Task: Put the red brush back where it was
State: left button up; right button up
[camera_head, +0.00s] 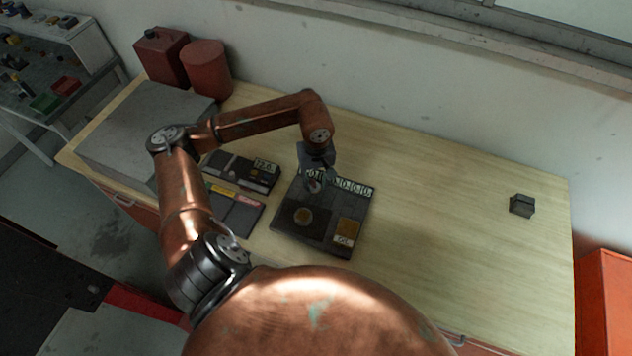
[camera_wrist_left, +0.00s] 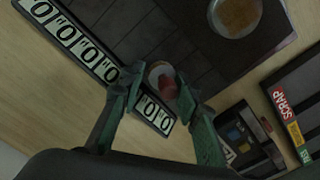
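My left gripper (camera_head: 314,184) is over the back part of a dark board (camera_head: 322,236) with a row of white number plates (camera_head: 352,187) along its back edge. In the left wrist view the two fingers (camera_wrist_left: 160,88) are apart. A small red piece (camera_wrist_left: 169,88), which looks like the red brush, lies between the fingertips in front of a pale round spot. A gap shows on its left side; whether the right finger touches it I cannot tell. Most of the brush is hidden. My right gripper is not in view.
Left of the board lie two dark trays, one with a number plate (camera_head: 241,170), one with coloured labels (camera_head: 234,211). A grey slab (camera_head: 140,125), red can (camera_head: 162,57) and red cylinder (camera_head: 207,70) stand farther left. A small black block (camera_head: 522,205) sits right; the table between is clear.

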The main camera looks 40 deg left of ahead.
pick_arm(q)
notch_tip(320, 180, up, 12)
jog(key=b, duration=0.1)
jog(key=shift+r, duration=0.15)
dwell(0.4)
